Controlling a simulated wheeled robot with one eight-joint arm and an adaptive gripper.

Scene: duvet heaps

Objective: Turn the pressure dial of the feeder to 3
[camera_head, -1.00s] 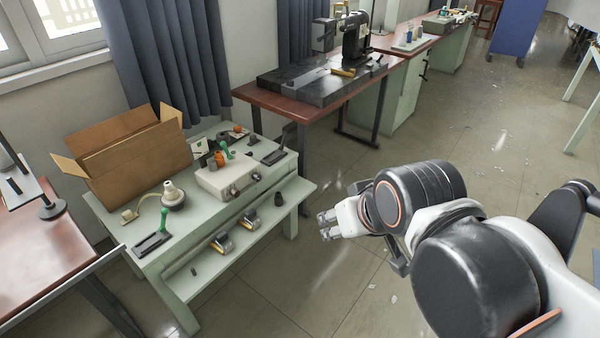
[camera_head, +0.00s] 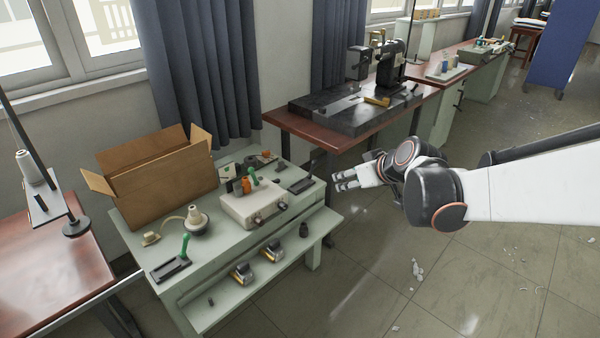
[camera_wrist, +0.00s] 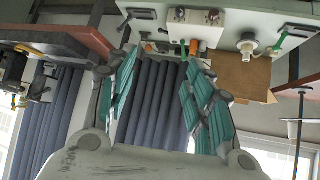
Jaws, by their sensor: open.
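A white box that looks like the feeder (camera_head: 250,206) sits on the pale green bench, with two small round knobs on its front: a left knob (camera_head: 258,219) and a right knob (camera_head: 282,206). I cannot tell which is the pressure dial, and no scale is readable. The box also shows upside down at the top of the wrist view (camera_wrist: 195,29). My gripper (camera_head: 345,181) is open and empty, in the air right of the bench and apart from the box. Its teal finger pads stand wide apart in the wrist view (camera_wrist: 163,62).
Green-handled levers (camera_head: 185,247) and a round white-topped part (camera_head: 197,221) are on the bench. A lower shelf (camera_head: 225,303) holds small metal parts. A red-brown table with a black machine (camera_head: 392,65) is behind.

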